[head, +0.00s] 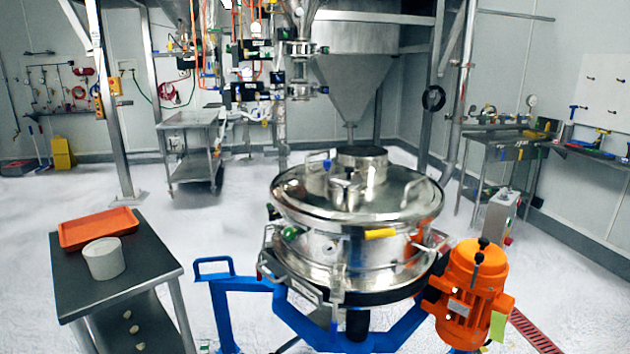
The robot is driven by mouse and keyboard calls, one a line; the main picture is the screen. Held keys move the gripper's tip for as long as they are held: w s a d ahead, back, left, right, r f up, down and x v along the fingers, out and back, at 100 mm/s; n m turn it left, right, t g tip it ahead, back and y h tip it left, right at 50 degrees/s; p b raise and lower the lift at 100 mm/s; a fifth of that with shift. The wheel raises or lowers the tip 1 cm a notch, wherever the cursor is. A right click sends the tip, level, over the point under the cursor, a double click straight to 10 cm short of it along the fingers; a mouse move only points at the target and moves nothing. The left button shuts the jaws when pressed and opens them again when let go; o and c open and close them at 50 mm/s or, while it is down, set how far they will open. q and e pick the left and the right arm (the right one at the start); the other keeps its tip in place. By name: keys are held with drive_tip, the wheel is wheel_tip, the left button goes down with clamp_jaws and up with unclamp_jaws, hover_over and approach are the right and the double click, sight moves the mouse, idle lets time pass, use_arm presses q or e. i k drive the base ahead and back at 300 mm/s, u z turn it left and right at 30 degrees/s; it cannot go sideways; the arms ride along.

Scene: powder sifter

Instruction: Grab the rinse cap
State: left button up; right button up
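No object in the head view is clearly marked as the rinse cap. A white round cup-shaped piece (104,258) stands on the dark top of a small side table at the lower left. A small metal cap-like fitting (344,187) sits on the domed steel lid of the powder sifter (350,262), in front of a wider metal collar (361,160). I cannot tell which of these is the rinse cap. Neither of my grippers is in view.
An orange tray (98,228) lies behind the white piece on the side table (65,283). The sifter's blue frame (228,285) and orange motor (468,292) stand at the front. White floor (195,232) is open between table and sifter.

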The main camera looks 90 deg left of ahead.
sight(348, 179)
drive_tip(key=u, duration=0.75)
drive_tip(key=i, duration=1.8)
drive_tip(key=u, duration=2.1)
